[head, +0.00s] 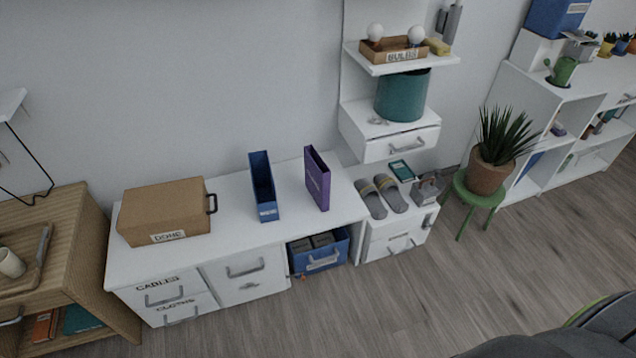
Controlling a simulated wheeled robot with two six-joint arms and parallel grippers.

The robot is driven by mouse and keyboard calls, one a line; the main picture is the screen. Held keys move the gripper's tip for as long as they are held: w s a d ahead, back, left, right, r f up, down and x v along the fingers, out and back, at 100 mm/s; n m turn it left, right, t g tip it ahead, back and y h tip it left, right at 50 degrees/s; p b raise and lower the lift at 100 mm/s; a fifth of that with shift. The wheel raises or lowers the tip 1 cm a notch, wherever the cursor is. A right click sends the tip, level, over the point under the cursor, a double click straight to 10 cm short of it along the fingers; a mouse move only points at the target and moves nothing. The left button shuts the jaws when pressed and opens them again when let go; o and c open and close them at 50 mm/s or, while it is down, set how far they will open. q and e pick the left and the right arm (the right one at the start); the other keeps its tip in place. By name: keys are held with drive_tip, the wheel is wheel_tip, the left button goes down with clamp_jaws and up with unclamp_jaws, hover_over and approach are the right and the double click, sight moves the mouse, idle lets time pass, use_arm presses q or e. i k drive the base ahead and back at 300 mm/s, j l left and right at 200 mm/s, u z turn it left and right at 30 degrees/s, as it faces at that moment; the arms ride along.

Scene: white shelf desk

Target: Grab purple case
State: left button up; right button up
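The purple case (318,180) stands upright on the white desk (230,245), near the right end of its top. Neither of my grippers shows in the head view. Nothing is touching the purple case.
A brown box (165,210) labelled DONE sits on the desk's left part. A blue bin (319,250) is below the desktop. Slippers (382,196) lie on the lower cabinet to the right. A potted plant (492,165) stands beyond. The floor (400,300) in front is mostly clear.

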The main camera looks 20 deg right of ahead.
sight(317, 174)
drive_tip(key=i+l+u, duration=0.1)
drive_tip(key=l, duration=0.4)
drive_tip(key=i+l, duration=0.1)
drive_tip(key=l, duration=0.4)
drive_tip(key=i+l+u, duration=0.15)
drive_tip(key=l, duration=0.35)
drive_tip(key=l+u, duration=0.1)
drive_tip(key=l, duration=0.4)
